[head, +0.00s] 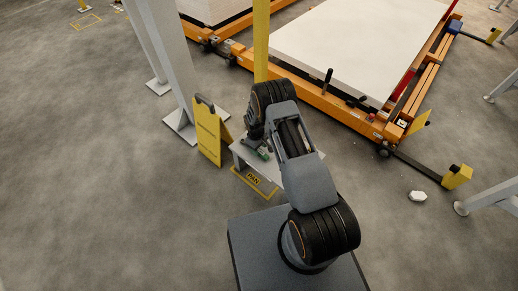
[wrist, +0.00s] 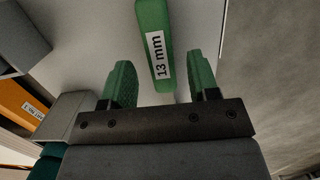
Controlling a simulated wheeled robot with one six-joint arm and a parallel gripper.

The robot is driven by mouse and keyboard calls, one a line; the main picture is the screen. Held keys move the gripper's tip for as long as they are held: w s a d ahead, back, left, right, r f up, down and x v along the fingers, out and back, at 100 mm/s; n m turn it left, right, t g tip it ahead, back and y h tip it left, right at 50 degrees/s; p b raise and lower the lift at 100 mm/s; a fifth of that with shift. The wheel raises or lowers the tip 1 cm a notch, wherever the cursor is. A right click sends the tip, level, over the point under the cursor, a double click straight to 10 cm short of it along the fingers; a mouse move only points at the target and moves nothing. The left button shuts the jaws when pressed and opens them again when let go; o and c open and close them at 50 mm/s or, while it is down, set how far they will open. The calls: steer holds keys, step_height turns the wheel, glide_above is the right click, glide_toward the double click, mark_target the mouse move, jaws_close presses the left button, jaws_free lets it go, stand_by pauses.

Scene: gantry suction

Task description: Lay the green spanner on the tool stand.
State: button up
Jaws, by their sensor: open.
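The green spanner shows in the wrist view as a green bar (wrist: 153,35) with a white "13 mm" label. Its near end lies between my gripper's two green fingers (wrist: 162,84), with a gap on each side. My gripper is open. Below the spanner is the pale top of the tool stand (wrist: 95,45); I cannot tell whether the spanner rests flat on it. In the head view the small pale stand (head: 241,154) is partly hidden by my arm, and my gripper (head: 257,152) is low over it.
A yellow folding sign (head: 208,135) stands just left of the stand, near a grey post (head: 166,60). An orange gantry frame (head: 340,118) with a large white panel (head: 350,40) is behind. Grey and orange blocks (wrist: 18,103) crowd the wrist view's left.

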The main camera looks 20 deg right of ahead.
step_height(320, 180, up, 20)
steer(key=m+t+p, duration=0.1)
steer(key=p, duration=0.2)
steer(key=s+r+m+t, duration=0.1)
steer(key=s+r, duration=0.2)
steer(key=r, duration=0.4)
steer(key=s+r+m, duration=0.1)
steer(key=s+r, duration=0.2)
steer(key=r, duration=0.4)
steer(key=s+r+m+t, duration=0.1)
steer(key=s+r, duration=0.3)
steer(key=s, duration=0.4)
steer(key=s+r+m+t, duration=0.1)
steer(key=s+r+m, duration=0.1)
steer(key=s+r, duration=0.3)
steer(key=s, duration=0.3)
steer(key=shift+s+d+r+m+y, duration=0.15)
steer(key=shift+d+r+m+y, duration=0.1)
steer(key=shift+m+y, duration=0.15)
